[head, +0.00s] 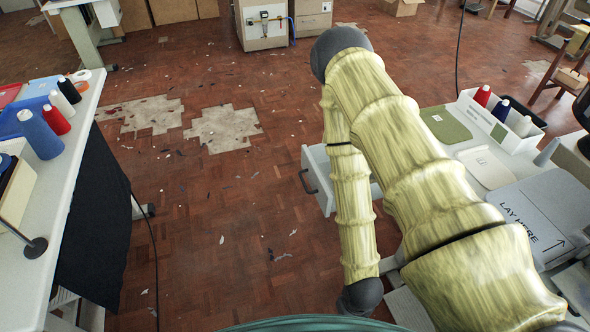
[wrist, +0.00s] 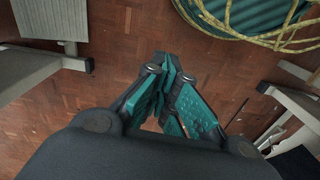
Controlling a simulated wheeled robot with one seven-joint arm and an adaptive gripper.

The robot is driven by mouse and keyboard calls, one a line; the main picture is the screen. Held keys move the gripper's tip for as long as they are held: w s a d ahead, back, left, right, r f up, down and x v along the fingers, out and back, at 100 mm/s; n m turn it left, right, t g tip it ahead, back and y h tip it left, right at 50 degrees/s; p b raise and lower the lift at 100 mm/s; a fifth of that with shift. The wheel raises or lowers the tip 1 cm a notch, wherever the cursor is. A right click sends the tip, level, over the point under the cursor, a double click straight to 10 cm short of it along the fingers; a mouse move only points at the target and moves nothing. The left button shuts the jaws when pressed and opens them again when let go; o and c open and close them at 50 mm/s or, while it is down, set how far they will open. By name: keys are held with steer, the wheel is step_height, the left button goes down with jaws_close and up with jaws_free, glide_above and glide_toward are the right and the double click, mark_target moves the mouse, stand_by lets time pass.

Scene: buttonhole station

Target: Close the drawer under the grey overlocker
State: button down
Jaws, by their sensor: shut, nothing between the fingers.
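A pale drawer (head: 322,200) with a dark handle (head: 307,181) stands pulled out from under the right-hand table in the head view. My arm hides part of it, so its full opening cannot be told. I cannot make out the grey overlocker; my arm covers much of that table. My gripper (wrist: 162,80) shows in the wrist view, its teal fingers shut and empty above the floor. The drawer is not recognisable in the wrist view. The gripper itself is not seen in the head view.
The right table carries a white tray with thread cones (head: 504,122), a green cloth (head: 445,124) and a grey panel marked LAY HERE (head: 535,205). A left table (head: 72,190) holds more cones. Parquet floor (head: 235,235) between is open, with scraps and a cable.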

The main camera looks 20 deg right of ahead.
steer(key=w+f+t+b, duration=0.1)
steer(key=w+f+b, duration=0.3)
steer(key=f+b, duration=1.2)
steer(key=w+a+f+n+t+h+b, duration=0.1)
steer(key=w+n+t+b, duration=0.1)
steer(key=w, duration=0.6)
steer(key=w+a+f+n+t+h+b, duration=0.1)
steer(key=w+f+n+t+b, duration=0.1)
steer(key=w, duration=0.6)
steer(key=w+a+r+n+t+h, duration=0.2)
steer(key=w+r+t, duration=0.1)
steer(key=w+r, duration=0.4)
steer(key=w+a+r+n+t+h, duration=0.1)
steer(key=w+r+t, duration=0.3)
steer(key=w, duration=0.5)
steer(key=w+a+r+n+h, duration=0.1)
steer(key=w+a+r+h, duration=0.15)
steer(key=r, duration=0.45)
steer(key=w+a+r+n+t+h, duration=0.1)
steer(key=w+a+r+h, duration=0.15)
steer(key=r, duration=0.45)
steer(key=w+a+r+n+h, duration=0.1)
steer(key=w+a+r+h, duration=0.1)
steer(key=w+r, duration=0.35)
steer(key=w+d+r+b, duration=0.1)
steer(key=w+d+b, duration=0.2)
steer(key=d, duration=0.8)
steer(key=shift+w+r, duration=0.4)
steer(key=shift+w, duration=0.9)
